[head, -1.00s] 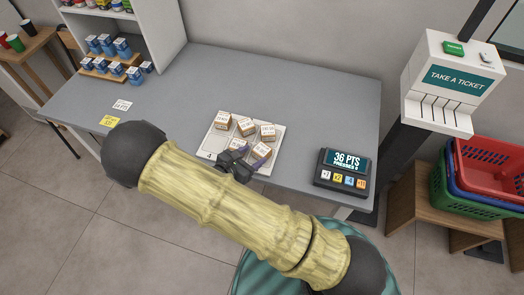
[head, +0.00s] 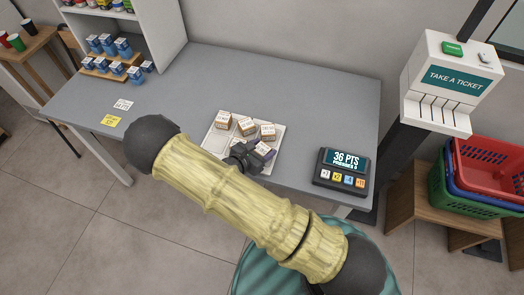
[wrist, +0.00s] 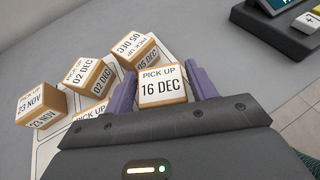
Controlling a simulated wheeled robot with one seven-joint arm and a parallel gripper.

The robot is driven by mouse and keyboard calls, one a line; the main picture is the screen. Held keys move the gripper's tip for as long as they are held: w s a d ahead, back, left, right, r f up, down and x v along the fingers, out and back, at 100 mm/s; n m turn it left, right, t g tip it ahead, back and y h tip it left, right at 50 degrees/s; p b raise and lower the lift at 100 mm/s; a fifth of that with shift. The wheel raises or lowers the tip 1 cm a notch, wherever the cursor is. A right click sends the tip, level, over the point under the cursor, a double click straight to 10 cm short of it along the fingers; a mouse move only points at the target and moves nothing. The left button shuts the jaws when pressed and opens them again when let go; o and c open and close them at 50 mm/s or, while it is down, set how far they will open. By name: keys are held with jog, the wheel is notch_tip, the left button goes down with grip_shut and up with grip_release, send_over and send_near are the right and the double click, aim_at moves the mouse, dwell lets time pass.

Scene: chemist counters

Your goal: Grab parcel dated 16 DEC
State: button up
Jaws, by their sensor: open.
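The parcel labelled "PICK UP 16 DEC" (wrist: 162,86) is a small box with a white top and tan sides. In the wrist view it sits between the two purple fingers of my gripper (wrist: 161,88), which are open on either side of it. In the head view my gripper (head: 252,155) is over the near right part of the white tray (head: 215,142), and the parcel is mostly hidden there. Other parcels read 23 NOV (wrist: 40,103), 02 DEC (wrist: 90,76) and 05 DEC (wrist: 135,52).
A dark points device (head: 341,170) stands on the grey counter (head: 300,100) right of the tray. Blue boxes (head: 115,67) stand on a wooden step rack at the back left. Small white and yellow cards (head: 111,120) lie at the left. The counter behind the tray is clear.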

aim_at(262, 148)
jog(key=shift+c, duration=0.5)
jog(key=c, duration=0.7)
jog(key=shift+r, duration=0.15)
notch_tip(262, 148, up, 10)
jog(key=shift+f+b, duration=0.1)
jog(key=shift+b, duration=0.4)
